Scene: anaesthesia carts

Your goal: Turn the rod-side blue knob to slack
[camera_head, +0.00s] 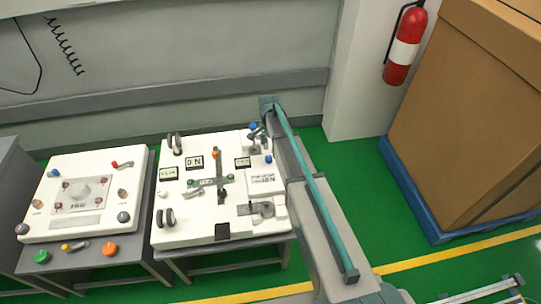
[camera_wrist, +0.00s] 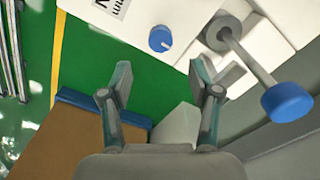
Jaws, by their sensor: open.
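Two blue knobs show in the wrist view. One small round blue knob (camera_wrist: 160,38) with a pale mark on its face sits on the white panel near its edge. The other, a larger blue rod-end knob (camera_wrist: 287,101), caps a grey rod (camera_wrist: 252,54) that rises from a round grey base. In the head view a small blue knob (camera_head: 269,158) sits at the right edge of the white panel (camera_head: 185,234), and another blue spot (camera_head: 253,126) is farther back. My gripper (camera_wrist: 159,75) is open and empty, its fingertips apart from both knobs. I cannot make out its fingers in the head view.
A second white panel cart (camera_head: 45,228) stands to the left. A cardboard box (camera_head: 470,130) on a blue pallet (camera_head: 410,189) is at the right, with a fire extinguisher (camera_head: 404,45) on the wall. Green floor lies between the panel and the pallet.

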